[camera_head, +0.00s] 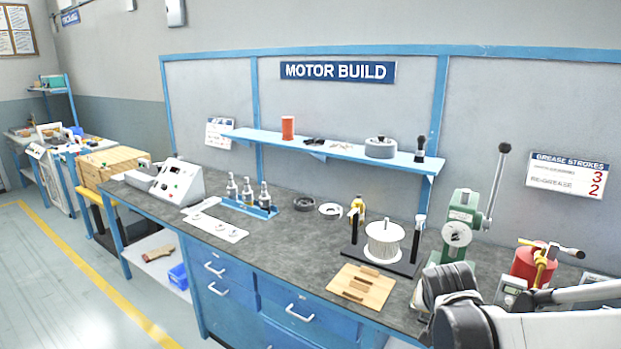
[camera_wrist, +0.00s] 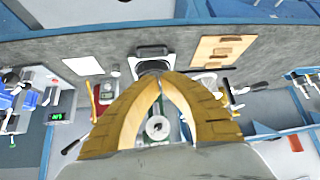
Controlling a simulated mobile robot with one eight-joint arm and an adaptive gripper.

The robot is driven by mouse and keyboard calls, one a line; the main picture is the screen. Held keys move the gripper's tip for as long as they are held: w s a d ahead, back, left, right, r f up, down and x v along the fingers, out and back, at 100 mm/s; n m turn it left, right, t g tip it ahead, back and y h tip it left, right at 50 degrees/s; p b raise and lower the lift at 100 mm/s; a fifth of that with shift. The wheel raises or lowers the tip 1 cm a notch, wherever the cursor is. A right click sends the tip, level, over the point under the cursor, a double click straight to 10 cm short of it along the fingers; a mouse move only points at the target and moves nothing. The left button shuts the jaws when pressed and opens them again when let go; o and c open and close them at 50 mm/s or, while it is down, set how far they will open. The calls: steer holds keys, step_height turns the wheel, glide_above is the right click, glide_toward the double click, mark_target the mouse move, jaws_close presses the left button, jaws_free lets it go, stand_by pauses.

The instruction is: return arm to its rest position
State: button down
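My arm reaches in from the right edge of the head view, with its white link and dark joints over the bench's right end. The gripper's fingers cannot be made out there. In the wrist view my gripper (camera_wrist: 160,80) shows two tan, ribbed fingers. Their tips meet, and I see nothing held between them. Behind the fingers is the green press with its round metal face (camera_wrist: 157,127). The press (camera_head: 460,225) also stands left of my arm in the head view, its lever raised.
The grey bench (camera_head: 290,235) holds a wooden slotted board (camera_head: 362,288), a white wound spool (camera_head: 384,240) and a blue bottle tray (camera_head: 250,208). A red pot (camera_head: 530,265) stands close to my arm. A shelf (camera_head: 330,147) runs behind. The floor at left is clear.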

steer(key=s+a+r+n+y, duration=0.1)
steer(key=s+a+r, duration=0.1)
steer(key=s, duration=0.5)
steer(key=s+a+r+n+y, duration=0.1)
steer(key=s+a+r+n, duration=0.1)
steer(key=s+a, duration=0.3)
steer(key=s+a+r+n+y, duration=0.1)
steer(key=s+a+r, duration=0.1)
steer(key=s, duration=0.6)
steer(key=shift+s+a+n, duration=0.3)
steer(key=shift+a+n, duration=0.1)
steer(key=shift+a, duration=0.3)
